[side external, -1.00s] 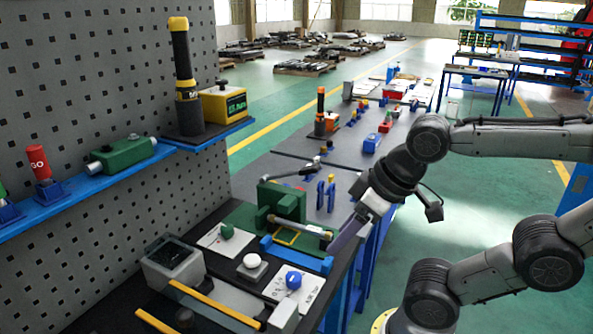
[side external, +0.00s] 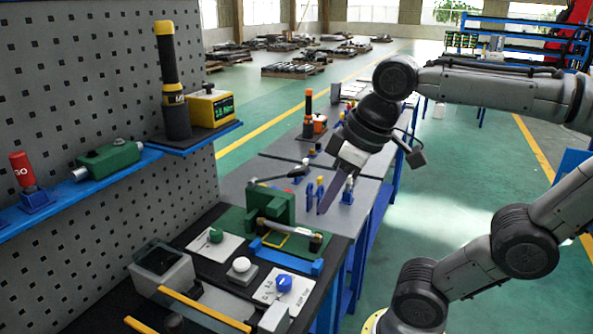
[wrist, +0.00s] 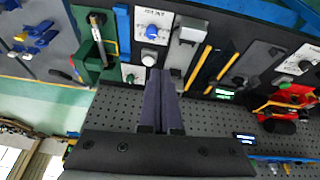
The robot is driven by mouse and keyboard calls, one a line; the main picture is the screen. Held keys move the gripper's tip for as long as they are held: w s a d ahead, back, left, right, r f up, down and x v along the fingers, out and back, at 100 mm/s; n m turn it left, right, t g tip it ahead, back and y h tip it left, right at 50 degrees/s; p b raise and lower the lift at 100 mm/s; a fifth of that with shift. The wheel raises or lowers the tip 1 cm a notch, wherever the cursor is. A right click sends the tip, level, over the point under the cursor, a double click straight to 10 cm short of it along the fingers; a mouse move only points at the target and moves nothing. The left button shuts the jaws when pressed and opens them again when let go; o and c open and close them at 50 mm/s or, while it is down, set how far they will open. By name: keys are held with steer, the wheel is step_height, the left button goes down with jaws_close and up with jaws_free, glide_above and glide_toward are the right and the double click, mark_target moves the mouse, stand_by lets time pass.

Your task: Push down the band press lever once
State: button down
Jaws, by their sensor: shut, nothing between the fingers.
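The band press, a green block (side external: 270,207) on a green base, stands on the dark bench in the side view; it also shows in the wrist view (wrist: 80,58). A silver bar (side external: 285,229) with a dark end slopes along its front, over a yellow frame. A grey arm with a black grip (side external: 298,172) sticks out from its upper back. I cannot tell which of the two is the press lever. My gripper (side external: 322,212) is shut and empty, pointing down, right of the press and apparently above the bench. Its fingers also show in the wrist view (wrist: 160,73).
A blue knob (side external: 284,284), a white button (side external: 241,265) and a green knob (side external: 216,235) sit in front of the press. Blue clips (side external: 315,190) stand behind my gripper. A pegboard (side external: 80,130) with a shelf rises on the left.

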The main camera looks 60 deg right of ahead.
steer(key=w+d+r+g, duration=0.1)
steer(key=w+d+r, duration=0.2)
steer(key=w+r, duration=0.3)
steer(key=m+g, duration=0.5)
glide_above(297, 169)
step_height(297, 169, down, 6)
steer(key=shift+w+d+y, duration=0.15)
steer(key=shift+w+y, duration=0.15)
steer(key=shift+w, duration=0.15)
steer(key=shift+s+a+f, duration=0.1)
steer(key=shift+s+f, duration=0.05)
steer(key=shift+f, duration=1.6)
steer(key=shift+s+a+f, duration=0.1)
steer(key=shift+s+f, duration=0.05)
steer(key=shift+f, duration=1.55)
